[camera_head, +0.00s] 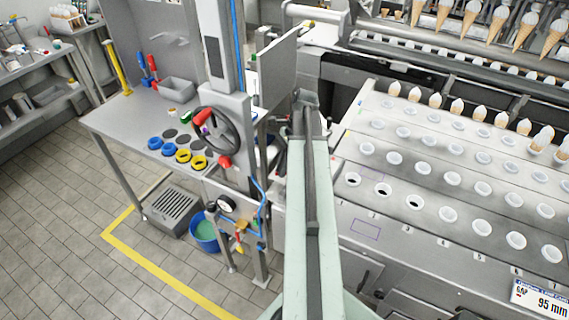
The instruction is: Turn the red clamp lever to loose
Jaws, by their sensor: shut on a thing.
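A red lever-like handle (203,117) sits at the upper left of the dark handwheel (218,130) on the grey column. A red knob (225,161) shows at the wheel's lower edge. I cannot tell for sure which red part is the clamp lever, nor its setting. My pale green arm reaches up from the bottom of the view to a grey joint right of the column. My gripper's jaws cannot be made out; the arm seems to hide them. No jaws show at the red handle or the red knob.
A steel bench (120,118) with blue rings (155,143) and yellow rings (199,162) stands left of the column. A blue bucket (206,232) and a grey grated box (172,208) stand on the floor below. The cone machine (400,230) fills the right. Floor is clear at lower left.

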